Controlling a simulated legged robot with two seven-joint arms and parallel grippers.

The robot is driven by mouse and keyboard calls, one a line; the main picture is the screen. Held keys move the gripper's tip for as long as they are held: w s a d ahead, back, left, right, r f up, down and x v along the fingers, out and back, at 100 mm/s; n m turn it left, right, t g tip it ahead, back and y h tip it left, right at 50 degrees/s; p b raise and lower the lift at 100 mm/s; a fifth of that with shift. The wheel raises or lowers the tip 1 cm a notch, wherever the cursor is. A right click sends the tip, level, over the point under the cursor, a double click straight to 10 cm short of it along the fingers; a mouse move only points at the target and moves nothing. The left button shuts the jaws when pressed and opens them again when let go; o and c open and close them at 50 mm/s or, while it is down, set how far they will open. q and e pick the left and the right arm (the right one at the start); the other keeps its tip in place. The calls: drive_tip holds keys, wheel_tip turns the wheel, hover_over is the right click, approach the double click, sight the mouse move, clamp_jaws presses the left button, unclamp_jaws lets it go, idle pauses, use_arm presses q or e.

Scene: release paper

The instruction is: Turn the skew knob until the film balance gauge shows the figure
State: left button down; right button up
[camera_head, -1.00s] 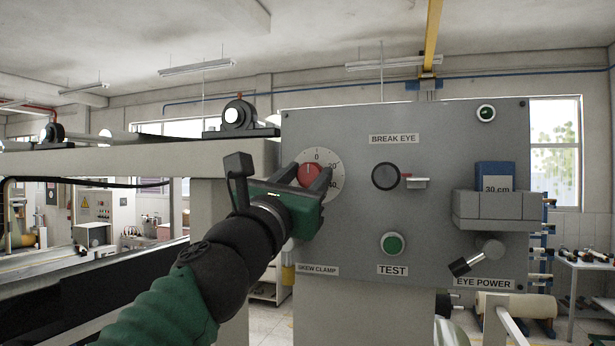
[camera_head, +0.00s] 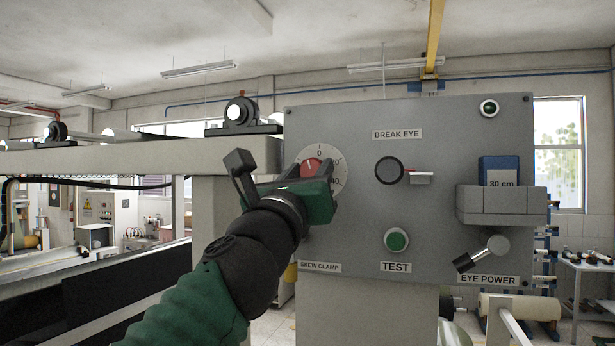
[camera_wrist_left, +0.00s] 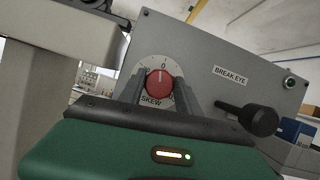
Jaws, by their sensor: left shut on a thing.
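The skew knob (camera_head: 310,167) is a red knob on a pale round dial (camera_head: 338,160) with figures, on the left of the grey panel. My left gripper (camera_head: 313,172) is shut on it, one finger on each side. In the left wrist view the red knob (camera_wrist_left: 159,83) sits between the two dark fingers, with 0 above it and SKEW below. Its white mark points up near the 0 in that view. The gripper hides the lower left of the dial in the head view. No film balance gauge can be made out. My right gripper is not in view.
The grey panel (camera_head: 350,225) also bears a dark round BREAK EYE lens (camera_head: 389,170), a green TEST button (camera_head: 396,240), an EYE POWER lever (camera_head: 482,254) and a grey holder (camera_head: 500,204) with a blue 30 cm block (camera_head: 499,172). A beam (camera_head: 120,160) runs left.

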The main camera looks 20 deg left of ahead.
use_arm(q)
drive_tip(key=shift+w+d+f+n+g+y, duration=0.1)
drive_tip(key=shift+n+g+y, duration=0.55)
drive_tip(key=shift+n, duration=1.3)
drive_tip(key=shift+w+d+f+n+g+y, duration=0.1)
drive_tip(key=shift+n+g+y, duration=0.1)
drive_tip(key=shift+n+y, duration=1.25)
drive_tip(key=shift+w+f+n+g+y, duration=0.1)
drive_tip(key=shift+n+g+y, duration=0.35)
drive_tip(key=shift+n, duration=1.95)
drive_tip(key=shift+s+p, duration=0.1)
drive_tip(key=shift+p, duration=0.2)
